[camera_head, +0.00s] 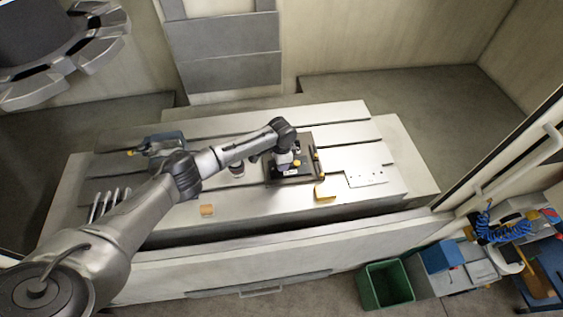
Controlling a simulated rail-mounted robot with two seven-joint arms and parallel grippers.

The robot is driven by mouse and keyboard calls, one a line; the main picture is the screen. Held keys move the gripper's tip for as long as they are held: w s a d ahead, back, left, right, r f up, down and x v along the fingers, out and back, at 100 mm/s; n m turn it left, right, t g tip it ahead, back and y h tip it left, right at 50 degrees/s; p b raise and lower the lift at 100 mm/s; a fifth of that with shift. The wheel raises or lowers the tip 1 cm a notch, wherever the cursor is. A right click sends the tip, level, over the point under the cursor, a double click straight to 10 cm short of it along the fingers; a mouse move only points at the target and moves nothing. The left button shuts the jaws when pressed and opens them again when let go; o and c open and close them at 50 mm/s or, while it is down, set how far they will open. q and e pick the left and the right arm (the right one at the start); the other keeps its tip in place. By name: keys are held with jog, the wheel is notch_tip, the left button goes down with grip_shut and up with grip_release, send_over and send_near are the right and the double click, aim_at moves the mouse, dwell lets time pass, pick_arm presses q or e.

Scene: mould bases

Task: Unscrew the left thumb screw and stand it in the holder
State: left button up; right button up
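The dark mould base (304,178) lies on the light grey slotted table (235,212), right of the middle. My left arm reaches in from the lower left, and its gripper (284,168) points down over the mould base. The fingertips are too small and covered to tell whether they are open or shut, or touch anything. A small yellow spot (297,163) shows just right of the gripper; I cannot tell if it is a thumb screw. The left thumb screw is not clearly visible. A small orange block (207,210) lies to the left, possibly the holder. My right gripper is out of view.
A small dark round object (237,171) stands left of the mould base, under my arm. A blue-and-grey vise-like device (160,145) stands at the back left. A green bin (386,285) stands below the table's front.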

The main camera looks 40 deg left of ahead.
pick_arm(q)
grip_shut()
jog(key=n+p, duration=0.1)
jog(key=n, duration=0.1)
jog(key=n+p, duration=0.1)
jog(key=p, duration=0.1)
jog(key=n+p, duration=0.2)
jog(key=shift+d+r+n, duration=0.1)
jog(key=shift+r+n, duration=0.2)
jog(key=shift+n+p, duration=0.4)
jog(key=shift+n, duration=0.2)
jog(key=shift+f+n+p, duration=0.15)
jog(key=shift+n+p, duration=0.25)
jog(key=shift+n, duration=0.5)
jog(key=shift+f, duration=0.1)
jog(key=shift+n, duration=0.3)
